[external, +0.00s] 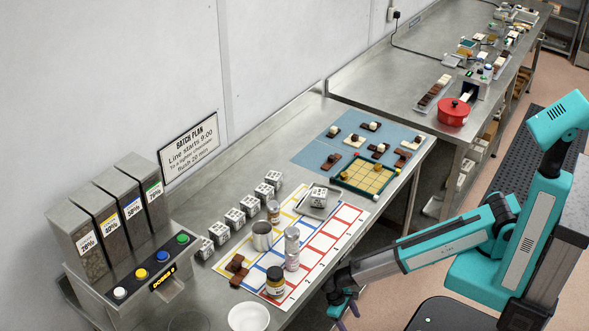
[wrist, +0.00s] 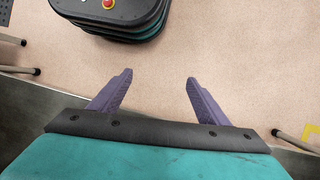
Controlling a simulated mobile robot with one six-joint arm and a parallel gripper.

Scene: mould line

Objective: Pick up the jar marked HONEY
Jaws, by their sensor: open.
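A jar with a dark lid and a pale and yellow label (external: 275,283) stands upright near the front edge of the table, on the printed mat. Its lettering is too small to read, so I cannot tell if it says HONEY. Other small containers stand behind it: a silver and pinkish pair (external: 292,258) and a small brownish jar (external: 273,212). My gripper (external: 341,313) hangs beyond the table's front edge, to the right of the dark-lidded jar and apart from it. In the wrist view its purple fingers (wrist: 159,77) are spread and empty over the floor; no jar shows there.
A metal cup (external: 262,236), brown blocks (external: 238,268) and a white bowl (external: 249,317) stand near the jar. Several marked white cubes (external: 235,217) line the back. A dispenser (external: 120,225) fills the left. A green-framed board (external: 365,177) lies farther along.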

